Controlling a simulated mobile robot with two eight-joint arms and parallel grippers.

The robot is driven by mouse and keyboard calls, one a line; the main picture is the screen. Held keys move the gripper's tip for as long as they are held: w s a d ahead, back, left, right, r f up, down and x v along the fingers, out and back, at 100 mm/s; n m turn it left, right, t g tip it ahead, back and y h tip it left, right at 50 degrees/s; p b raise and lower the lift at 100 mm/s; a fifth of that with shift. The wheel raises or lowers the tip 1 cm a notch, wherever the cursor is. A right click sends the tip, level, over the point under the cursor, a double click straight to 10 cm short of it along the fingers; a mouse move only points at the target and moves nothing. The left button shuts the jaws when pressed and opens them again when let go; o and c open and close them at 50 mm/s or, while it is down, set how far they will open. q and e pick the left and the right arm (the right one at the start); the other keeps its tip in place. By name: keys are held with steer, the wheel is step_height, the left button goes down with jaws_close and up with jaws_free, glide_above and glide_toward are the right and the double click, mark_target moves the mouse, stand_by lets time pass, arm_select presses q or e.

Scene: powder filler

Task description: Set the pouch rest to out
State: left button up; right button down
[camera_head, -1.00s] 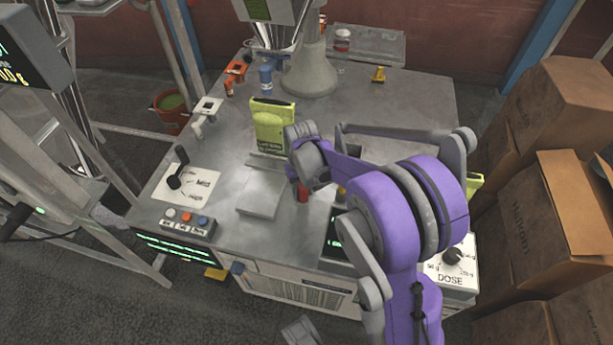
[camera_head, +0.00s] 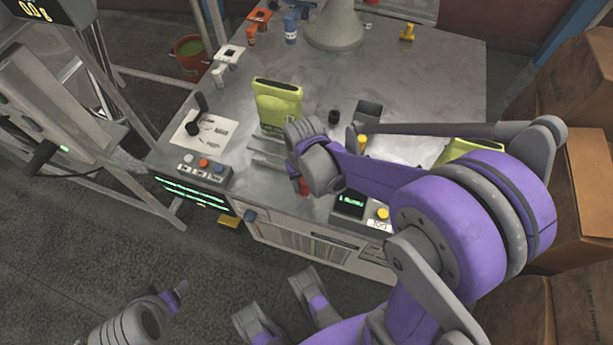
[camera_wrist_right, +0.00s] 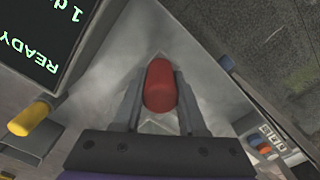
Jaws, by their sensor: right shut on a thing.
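The pouch rest (camera_head: 268,158) is a grey ledge and plate near the machine's front edge, partly hidden by my right arm. A yellow-green pouch (camera_head: 278,104) stands upright on it. A red handle (camera_head: 304,187) is at the rest's right side, mostly hidden in the head view by my right gripper (camera_head: 304,180). In the right wrist view the red handle (camera_wrist_right: 160,85) sits between the two grey fingers of my right gripper (camera_wrist_right: 160,98), shut on it.
A black lever (camera_head: 200,108) and a button box (camera_head: 203,166) stand left of the rest. A lit display (camera_head: 350,203) and yellow knob (camera_head: 382,213) are close to its right. A blue bottle (camera_head: 291,28) is behind. Cardboard boxes (camera_head: 570,100) stand at the right.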

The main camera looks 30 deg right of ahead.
steer(key=shift+s+a, duration=0.15)
steer(key=shift+a, duration=0.05)
steer(key=shift+c, duration=2.4)
jaws_free()
steer(key=shift+r, duration=0.15)
arm_select(q)
step_height(320, 180, up, 3)
steer(key=p, duration=0.3)
steer(key=shift+r, duration=0.2)
arm_select(e)
step_height(320, 180, up, 10)
steer(key=shift+r, duration=0.25)
arm_select(q)
step_height(320, 180, up, 13)
steer(key=w+p, duration=0.2)
steer(key=p, duration=0.9)
steer(key=shift+t+p, duration=0.35)
steer(key=shift+t, duration=0.05)
arm_select(e)
steer(key=s+a+r+n+t, duration=0.1)
steer(key=s+r+t, duration=0.1)
steer(key=r, duration=0.5)
steer(key=s+a+r+n+t, duration=0.2)
steer(key=s+r+t, duration=0.1)
steer(key=s+r, duration=0.2)
steer(key=shift+s+a+r, duration=0.25)
steer(key=shift+s+r, duration=0.05)
steer(key=shift+r, duration=0.55)
